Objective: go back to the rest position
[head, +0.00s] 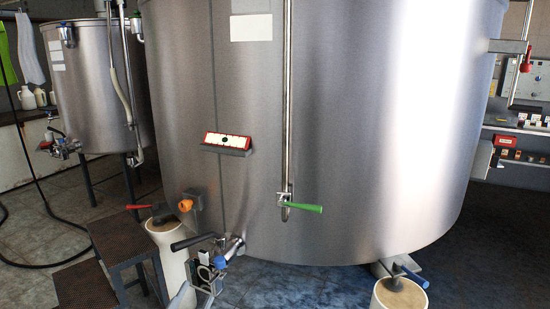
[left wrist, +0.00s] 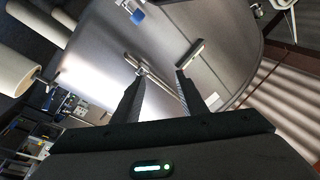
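My left gripper (left wrist: 162,88) shows in the left wrist view as two dark fingers with a clear gap between them. It is open and nothing is held between the fingers. Beyond it is the large steel tank (head: 360,130), with a thin vertical pipe and a green-handled valve (head: 305,208). A small red-framed panel (head: 227,139) sits on the tank wall left of the pipe. I cannot make out my left gripper clearly in the head view. My right gripper is in neither view.
A black-handled outlet valve (head: 195,241) sticks out low on the tank. Dark steps (head: 125,235) stand at the lower left. A smaller tank (head: 90,90) is at the far left. A black hose (head: 45,265) lies on the floor. Shelves (head: 520,142) line the right side.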

